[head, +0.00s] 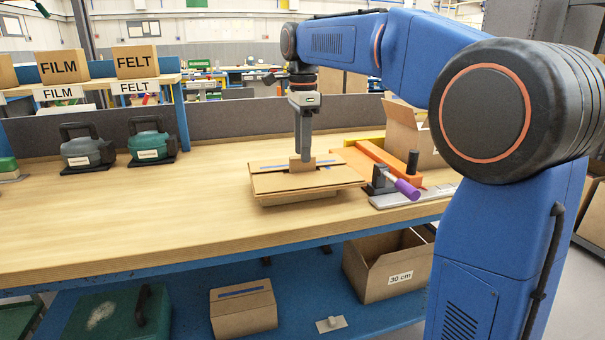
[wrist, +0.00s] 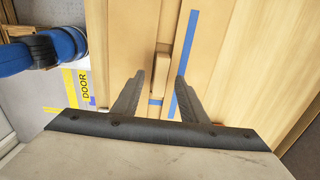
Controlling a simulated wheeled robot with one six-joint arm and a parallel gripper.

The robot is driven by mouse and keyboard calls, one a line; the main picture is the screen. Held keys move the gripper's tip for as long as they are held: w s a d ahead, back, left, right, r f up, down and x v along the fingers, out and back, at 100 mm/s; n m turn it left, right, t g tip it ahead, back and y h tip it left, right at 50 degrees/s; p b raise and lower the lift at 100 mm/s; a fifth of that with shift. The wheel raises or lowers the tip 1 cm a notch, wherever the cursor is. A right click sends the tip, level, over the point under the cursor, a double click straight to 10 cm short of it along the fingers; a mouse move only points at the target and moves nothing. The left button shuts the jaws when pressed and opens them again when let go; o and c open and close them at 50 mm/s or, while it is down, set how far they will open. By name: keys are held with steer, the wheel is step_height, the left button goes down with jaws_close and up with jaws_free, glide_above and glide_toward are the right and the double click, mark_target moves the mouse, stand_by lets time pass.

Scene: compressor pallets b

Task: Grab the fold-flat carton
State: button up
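The fold-flat carton (head: 285,182) lies flat on the wooden bench, a low brown cardboard stack with blue tape on top. A small upright cardboard tab (head: 300,165) stands on its top. My gripper (head: 303,158) points straight down over the carton, at the tab. In the wrist view my gripper (wrist: 161,77) is open, with one finger on each side of the tab (wrist: 162,70) and a gap showing on both sides. The carton (wrist: 125,35) fills the middle of that view. Whether the fingertips touch the carton top cannot be told.
A purple-handled tool (head: 405,188) and an orange fixture (head: 385,165) stand right of the carton, before an open box (head: 410,132). Two green-grey cases (head: 150,143) stand at the back left. The bench's left front is clear. A "30 cm" box (head: 385,275) sits on the lower shelf.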

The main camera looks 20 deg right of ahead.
mark_target(302, 166)
steer(key=shift+f, duration=1.55)
jaws_close()
steer(key=shift+w+r, duration=0.1)
